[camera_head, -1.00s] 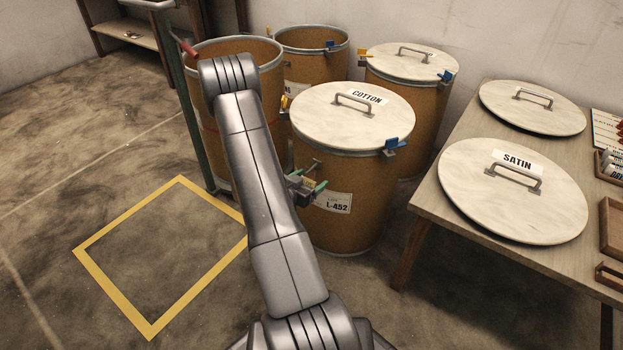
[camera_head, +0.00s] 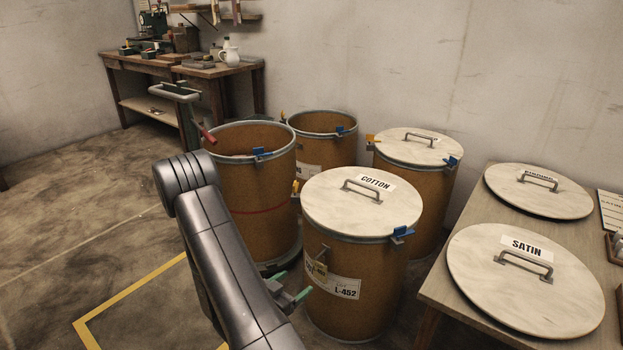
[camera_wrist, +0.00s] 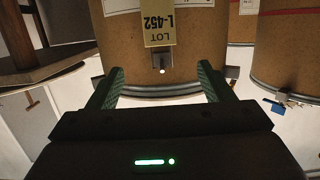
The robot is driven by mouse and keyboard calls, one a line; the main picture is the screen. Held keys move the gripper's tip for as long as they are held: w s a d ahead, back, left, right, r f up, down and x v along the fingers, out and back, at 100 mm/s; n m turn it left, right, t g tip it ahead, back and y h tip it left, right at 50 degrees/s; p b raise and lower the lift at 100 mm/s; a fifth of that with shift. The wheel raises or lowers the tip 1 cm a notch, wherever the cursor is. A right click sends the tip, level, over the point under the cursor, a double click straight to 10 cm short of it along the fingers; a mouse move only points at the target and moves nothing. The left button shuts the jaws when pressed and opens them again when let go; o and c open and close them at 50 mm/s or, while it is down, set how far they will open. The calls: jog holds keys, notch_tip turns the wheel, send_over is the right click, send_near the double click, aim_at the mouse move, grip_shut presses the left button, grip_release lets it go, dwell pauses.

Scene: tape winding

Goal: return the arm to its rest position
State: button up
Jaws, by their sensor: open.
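My gripper (camera_head: 291,286) is low at the front left of the lidded drum marked COTTON (camera_head: 345,285) in the head view. In the wrist view its two green fingers (camera_wrist: 160,72) are spread apart with nothing between them. The drum, with a yellow lot tag (camera_wrist: 159,30), shows upside down just beyond the fingertips, and the gap to it is hard to judge. My arm is bent, its links crossing the lower middle of the head view.
An open drum (camera_head: 262,185) stands behind my arm, with more drums at the back. A wooden table (camera_head: 437,287) with lids, one marked SATIN (camera_head: 520,280), is at the right. A yellow floor outline (camera_head: 130,290) is at the left. A workbench (camera_head: 240,75) stands far back.

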aim_at(319, 265)
jog(key=shift+w, duration=0.1)
jog(key=b+x, duration=0.3)
jog(key=x, duration=1)
jog(key=shift+w+d+f+b, duration=0.1)
jog(key=shift+d+b, duration=0.05)
jog(key=shift+b, duration=0.15)
jog(key=shift+w, duration=0.15)
jog(key=shift+s+r+p, duration=0.25)
jog(key=shift+r+p, duration=0.15)
jog(key=shift+p, duration=0.1)
jog(key=shift+f, duration=0.1)
